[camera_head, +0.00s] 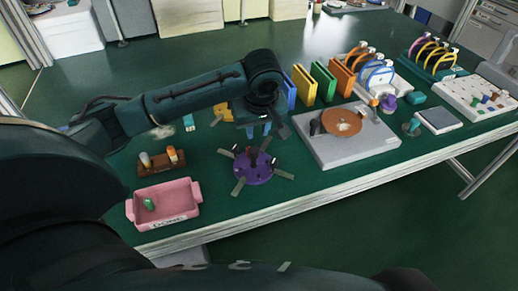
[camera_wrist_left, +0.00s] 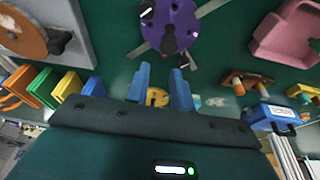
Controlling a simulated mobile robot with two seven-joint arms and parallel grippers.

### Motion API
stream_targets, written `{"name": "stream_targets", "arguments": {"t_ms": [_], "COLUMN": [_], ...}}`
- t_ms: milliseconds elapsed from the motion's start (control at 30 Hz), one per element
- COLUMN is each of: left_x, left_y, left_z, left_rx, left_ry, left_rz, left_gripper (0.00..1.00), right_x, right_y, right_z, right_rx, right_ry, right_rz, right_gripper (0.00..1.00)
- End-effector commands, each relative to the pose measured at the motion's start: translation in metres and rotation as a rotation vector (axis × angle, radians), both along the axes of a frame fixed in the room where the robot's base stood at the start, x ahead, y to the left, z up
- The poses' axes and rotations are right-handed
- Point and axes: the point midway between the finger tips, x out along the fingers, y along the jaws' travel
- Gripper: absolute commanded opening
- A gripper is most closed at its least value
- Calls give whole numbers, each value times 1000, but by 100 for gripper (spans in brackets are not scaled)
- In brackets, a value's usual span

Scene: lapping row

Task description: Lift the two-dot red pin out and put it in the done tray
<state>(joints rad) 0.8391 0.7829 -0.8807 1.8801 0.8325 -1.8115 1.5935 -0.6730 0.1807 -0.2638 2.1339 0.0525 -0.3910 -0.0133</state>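A round purple fixture (camera_head: 252,170) with grey arms sticking out stands on the green bench, and it fills the top middle of the left wrist view (camera_wrist_left: 180,22). The pink done tray (camera_head: 182,192) is left of the fixture in the head view and holds a green pin (camera_head: 149,204). It also shows in the left wrist view (camera_wrist_left: 268,50). My left gripper (camera_wrist_left: 160,76) is open and empty, its blue fingers apart, above the bench near the fixture. My right gripper is not visible.
A brown block (camera_head: 174,168) with white and orange pieces stands behind the tray. A grey plate with a copper disc (camera_head: 341,122) is right of the fixture. Coloured upright panels (camera_head: 323,82) stand behind it. A white pegged board (camera_head: 466,93) lies far right.

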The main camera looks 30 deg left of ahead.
Motion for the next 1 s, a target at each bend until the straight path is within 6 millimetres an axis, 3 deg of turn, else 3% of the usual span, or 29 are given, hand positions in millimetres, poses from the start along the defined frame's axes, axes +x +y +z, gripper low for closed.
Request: {"name": "stream_targets", "arguments": {"t_ms": [167, 500, 767, 1000], "left_x": [0, 11, 14, 18], "left_y": [16, 29, 33, 39], "left_z": [6, -51, -70, -105], "left_rx": [34, 33, 33, 33], "left_ry": [12, 12, 11, 10], "left_rz": [79, 78, 76, 76], "left_gripper": [23, 23, 23, 23], "right_x": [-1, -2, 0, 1], "right_y": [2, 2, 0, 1], "right_z": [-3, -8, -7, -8], "right_rx": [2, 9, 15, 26], "right_ry": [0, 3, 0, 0], "right_rz": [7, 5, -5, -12], "right_gripper": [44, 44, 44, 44]}}
